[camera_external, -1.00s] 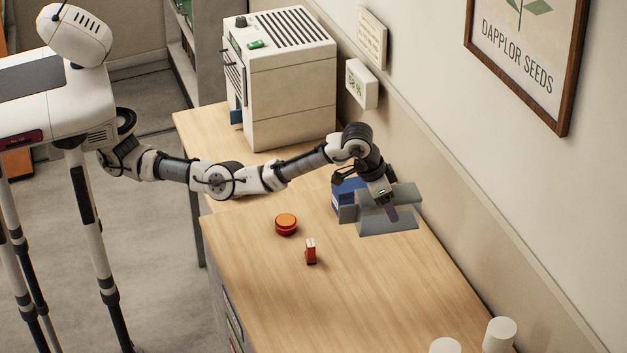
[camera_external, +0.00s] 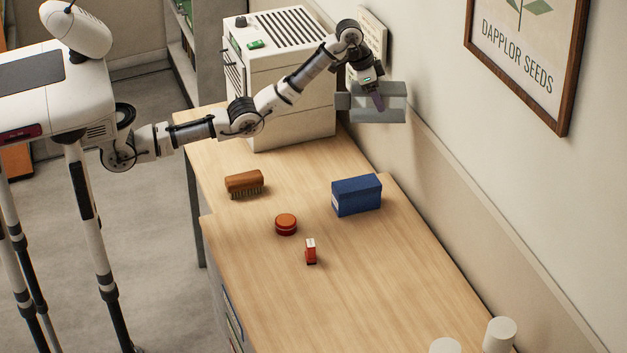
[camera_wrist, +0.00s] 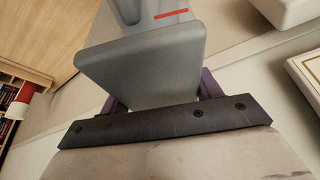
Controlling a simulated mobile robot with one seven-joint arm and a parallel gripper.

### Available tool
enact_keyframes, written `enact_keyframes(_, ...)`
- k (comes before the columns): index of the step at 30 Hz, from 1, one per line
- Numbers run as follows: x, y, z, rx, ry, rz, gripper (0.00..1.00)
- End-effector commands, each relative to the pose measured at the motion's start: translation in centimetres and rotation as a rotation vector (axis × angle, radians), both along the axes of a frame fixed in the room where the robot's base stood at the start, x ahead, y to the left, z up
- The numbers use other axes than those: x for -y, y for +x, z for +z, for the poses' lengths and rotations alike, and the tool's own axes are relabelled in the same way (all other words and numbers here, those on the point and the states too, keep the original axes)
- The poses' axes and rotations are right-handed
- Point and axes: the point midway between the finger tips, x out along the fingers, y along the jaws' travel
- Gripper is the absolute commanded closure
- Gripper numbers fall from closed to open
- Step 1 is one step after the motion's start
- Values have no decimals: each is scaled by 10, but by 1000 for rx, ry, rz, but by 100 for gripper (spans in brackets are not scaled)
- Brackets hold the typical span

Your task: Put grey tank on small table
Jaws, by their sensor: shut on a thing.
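The grey tank (camera_external: 390,113) is up in the air near the wall in the external view, above the wooden worktop and right of the white machine. My gripper (camera_external: 377,99) is shut on it from above. In the wrist view the grey tank (camera_wrist: 140,62) fills the middle, with purple fingers of my gripper (camera_wrist: 160,98) showing at both its sides. The fingertips are hidden behind it. Wooden tops run along the wall: a rear one (camera_external: 205,135) under the machine and a front one (camera_external: 360,290). I cannot tell whether either is the small table.
A white machine (camera_external: 290,105) stands behind. A brush (camera_external: 245,184), a blue box (camera_external: 357,195), an orange round tin (camera_external: 286,224) and a small red object (camera_external: 311,252) stand on the tops. White cylinders (camera_external: 499,335) are at the front. The front top is mostly bare.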

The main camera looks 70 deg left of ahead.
Motion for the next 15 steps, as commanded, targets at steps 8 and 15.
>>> enact_keyframes(8,-58,-7,-6,-1,5,-94,63)
enact_keyframes(15,-119,-31,-46,-2,0,-274,63)
